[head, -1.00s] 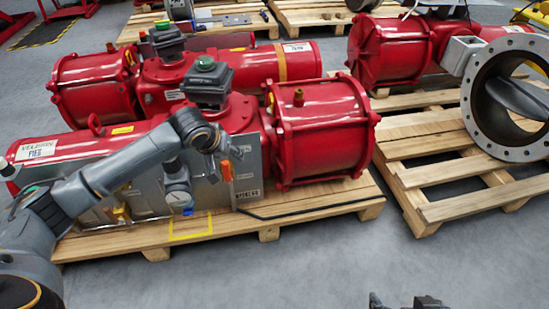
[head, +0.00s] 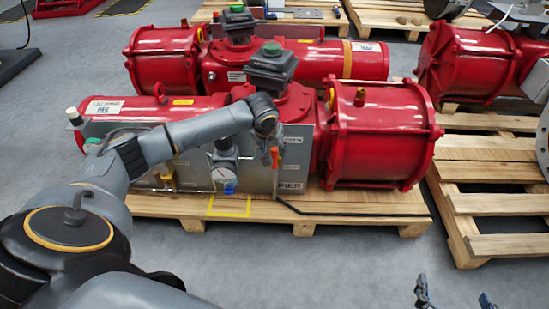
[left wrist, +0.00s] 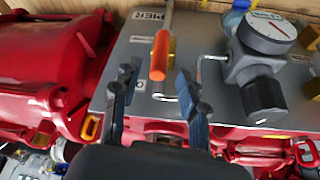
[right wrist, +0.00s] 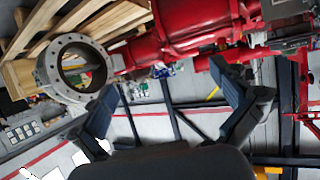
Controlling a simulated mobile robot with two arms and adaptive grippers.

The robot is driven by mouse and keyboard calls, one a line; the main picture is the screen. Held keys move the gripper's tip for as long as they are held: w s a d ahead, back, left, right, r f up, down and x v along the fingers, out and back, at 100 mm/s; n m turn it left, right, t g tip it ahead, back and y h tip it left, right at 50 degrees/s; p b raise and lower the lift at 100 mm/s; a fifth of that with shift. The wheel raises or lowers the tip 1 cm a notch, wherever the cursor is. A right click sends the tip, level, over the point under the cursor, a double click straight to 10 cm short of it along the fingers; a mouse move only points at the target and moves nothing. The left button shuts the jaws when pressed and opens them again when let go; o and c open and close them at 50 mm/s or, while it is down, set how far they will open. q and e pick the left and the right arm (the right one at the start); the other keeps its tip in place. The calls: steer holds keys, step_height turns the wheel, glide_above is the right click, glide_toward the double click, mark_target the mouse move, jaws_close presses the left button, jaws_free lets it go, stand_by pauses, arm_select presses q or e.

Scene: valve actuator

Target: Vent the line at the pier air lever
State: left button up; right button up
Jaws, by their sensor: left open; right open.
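The orange-handled air lever (head: 275,157) is on the grey panel (head: 200,178) of the front red actuator, above a plate lettered PIER (head: 291,186). In the left wrist view the orange lever (left wrist: 160,55) points along the panel, near the PIER plate (left wrist: 150,14). My left gripper (left wrist: 157,82) is open, its two fingers on either side of the lever's near end; contact cannot be told. In the head view my left wrist partly covers the lever's surroundings. My right gripper (head: 456,298) is open and empty over the floor at the lower right; its fingers (right wrist: 175,105) spread wide.
A pressure gauge (head: 224,172) stands on the panel left of the lever; its dial (left wrist: 268,30) is close to my left gripper. The red actuator cylinder (head: 385,135) bulges out on the right. The wooden pallet (head: 350,218) extends in front. Another pallet (head: 490,205) stands right.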

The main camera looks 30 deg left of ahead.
mark_target(273, 152)
arm_select(q)
steer(key=b+x, duration=0.2)
steer(key=x, duration=0.3)
steer(key=shift+f, duration=0.1)
steer(key=shift+w+f, duration=0.15)
steer(key=shift+f, duration=0.15)
arm_select(e)
step_height(273, 152, up, 10)
steer(key=w+a+t+y, duration=0.2)
steer(key=t, duration=0.4)
steer(key=shift+w+r, duration=0.15)
steer(key=shift+w, duration=0.05)
arm_select(q)
jaws_close()
